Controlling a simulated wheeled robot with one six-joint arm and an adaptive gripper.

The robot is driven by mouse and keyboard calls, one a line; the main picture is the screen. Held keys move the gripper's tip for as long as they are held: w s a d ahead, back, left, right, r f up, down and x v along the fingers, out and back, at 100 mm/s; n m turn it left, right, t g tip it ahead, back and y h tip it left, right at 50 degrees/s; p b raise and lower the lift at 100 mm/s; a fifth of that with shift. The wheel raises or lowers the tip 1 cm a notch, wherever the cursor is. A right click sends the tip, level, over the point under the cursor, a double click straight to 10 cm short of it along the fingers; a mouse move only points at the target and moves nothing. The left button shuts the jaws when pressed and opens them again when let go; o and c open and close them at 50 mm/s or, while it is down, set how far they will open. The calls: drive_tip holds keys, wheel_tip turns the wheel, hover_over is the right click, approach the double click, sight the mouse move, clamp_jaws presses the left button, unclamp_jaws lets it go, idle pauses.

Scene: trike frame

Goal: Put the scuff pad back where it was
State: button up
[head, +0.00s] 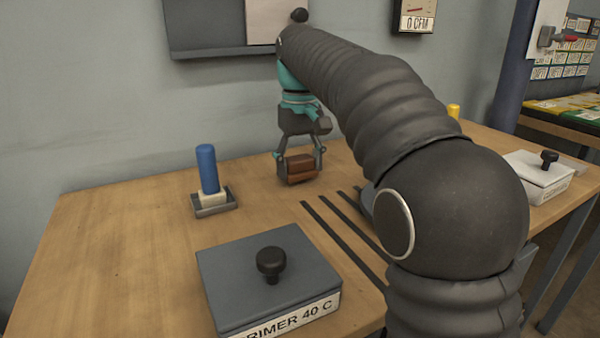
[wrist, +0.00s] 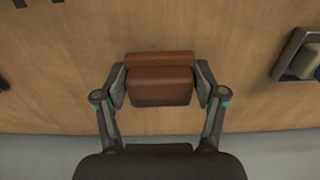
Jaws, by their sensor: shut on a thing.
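The scuff pad (head: 299,170) is a reddish-brown block near the back of the wooden table in the head view. It also shows in the wrist view (wrist: 161,86), with a finger against each side. My gripper (head: 299,165) points down and is shut on the pad; in the wrist view my gripper (wrist: 161,84) grips it across its width. I cannot tell whether the pad touches the table or hangs just above it.
A blue-handled tool stands in a small grey tray (head: 228,205) left of the pad. A grey box labelled PRIMER 40 C (head: 230,270) is at the front. Dark strips (head: 333,225) lie on the table (head: 110,250). A white lidded box (head: 535,180) is at the right. The back left is clear.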

sight(300, 158)
drive_tip(key=shift+f, duration=0.5)
drive_tip(key=shift+f, duration=0.2)
drive_tip(key=o, duration=1.1)
drive_tip(key=shift+r, duration=0.1)
wheel_tip(300, 158, up, 12)
drive_tip(key=p, duration=0.3)
drive_tip(key=shift+r, duration=0.1)
